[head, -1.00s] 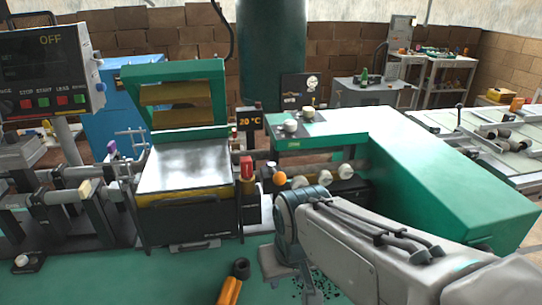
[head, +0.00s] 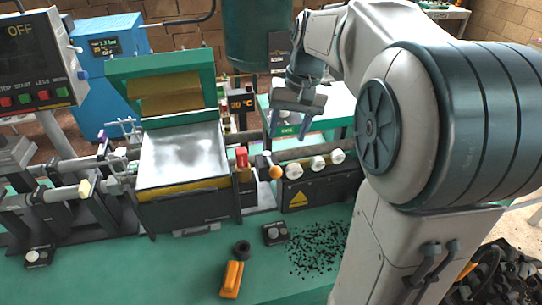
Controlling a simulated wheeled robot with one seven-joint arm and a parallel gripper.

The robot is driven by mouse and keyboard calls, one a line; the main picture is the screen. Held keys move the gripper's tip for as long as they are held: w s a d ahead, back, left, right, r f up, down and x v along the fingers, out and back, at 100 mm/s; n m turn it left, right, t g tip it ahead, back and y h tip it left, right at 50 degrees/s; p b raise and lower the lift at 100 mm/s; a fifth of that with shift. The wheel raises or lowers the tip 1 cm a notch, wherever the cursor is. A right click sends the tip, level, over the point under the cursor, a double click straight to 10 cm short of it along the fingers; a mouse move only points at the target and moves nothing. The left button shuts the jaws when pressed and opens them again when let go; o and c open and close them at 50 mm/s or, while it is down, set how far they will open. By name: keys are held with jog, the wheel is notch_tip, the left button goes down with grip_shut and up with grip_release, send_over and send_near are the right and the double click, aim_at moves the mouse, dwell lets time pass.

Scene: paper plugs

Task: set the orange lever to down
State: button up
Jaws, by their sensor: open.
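The orange lever (head: 276,172) shows as a round orange knob on a short dark rod. It sits at the front of the machine, between a red-topped block and a row of white knobs. Whether it is set up or down is hard to tell from this angle. My gripper (head: 290,130) points downward, open and empty, with its two fingers apart. In the picture it is above and slightly right of the orange knob, and no contact shows.
A red-topped block (head: 242,158) stands close left of the lever, and white knobs (head: 315,163) are close right. A metal-topped press (head: 185,155) is further left. An orange-handled tool (head: 232,277) and black granules (head: 318,248) lie on the green bench.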

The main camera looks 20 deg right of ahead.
aim_at(277, 167)
jog(key=a+f, duration=0.1)
jog(key=f, duration=0.8)
jog(key=a+f+p, duration=0.1)
jog(key=f, duration=0.3)
jog(key=shift+w+a+f, duration=0.15)
jog(key=shift+w+a, duration=0.05)
jog(key=shift+a, duration=0.1)
grip_shut()
